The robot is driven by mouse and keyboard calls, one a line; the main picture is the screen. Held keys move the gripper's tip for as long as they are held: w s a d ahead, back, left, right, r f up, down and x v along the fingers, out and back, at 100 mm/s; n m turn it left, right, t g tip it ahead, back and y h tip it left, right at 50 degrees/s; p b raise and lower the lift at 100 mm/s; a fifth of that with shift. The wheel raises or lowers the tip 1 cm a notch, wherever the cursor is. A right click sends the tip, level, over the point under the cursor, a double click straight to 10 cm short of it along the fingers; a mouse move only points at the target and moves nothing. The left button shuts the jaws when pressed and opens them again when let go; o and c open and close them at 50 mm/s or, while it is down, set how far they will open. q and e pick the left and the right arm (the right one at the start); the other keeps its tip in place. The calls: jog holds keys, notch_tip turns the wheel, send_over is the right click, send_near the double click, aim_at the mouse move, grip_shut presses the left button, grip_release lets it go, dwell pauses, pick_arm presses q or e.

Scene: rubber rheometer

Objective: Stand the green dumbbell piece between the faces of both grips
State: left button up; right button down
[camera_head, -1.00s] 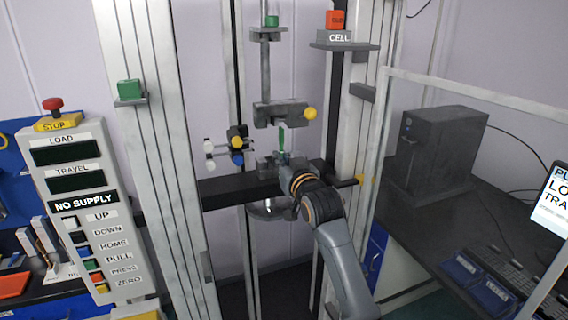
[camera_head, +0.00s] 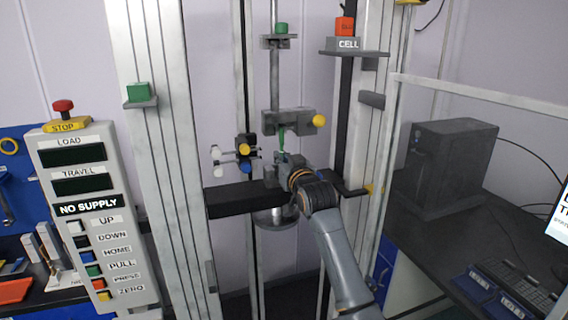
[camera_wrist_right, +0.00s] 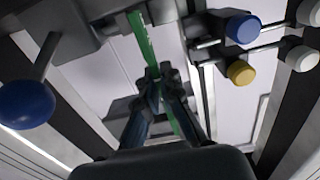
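The green dumbbell piece (camera_head: 282,138) is a thin upright strip between the grips in the head view. Its top reaches the lower edge of the dark upper grip (camera_head: 298,119); I cannot tell whether it is between the faces. My right gripper (camera_head: 286,163) is at the lower grip (camera_head: 271,180), which it partly hides. In the right wrist view my gripper (camera_wrist_right: 160,82) is closed around the green piece (camera_wrist_right: 141,38), which runs slanted past both sides of the fingers. One end passes beside a dark grip block (camera_wrist_right: 70,25). My left gripper is out of view.
The upper grip has a yellow knob (camera_head: 319,121). Frame columns (camera_head: 160,150) flank the space. A control panel (camera_head: 90,200) reading NO SUPPLY is at left, a dark box (camera_head: 450,170) at right.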

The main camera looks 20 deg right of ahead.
jog(key=shift+w+b, duration=0.35)
jog(key=shift+w, duration=1.9)
jog(key=shift+f, duration=0.2)
jog(key=c, duration=1.4)
grip_release()
jog(key=shift+c, duration=0.2)
jog(key=s, duration=1.2)
jog(key=shift+d, duration=0.15)
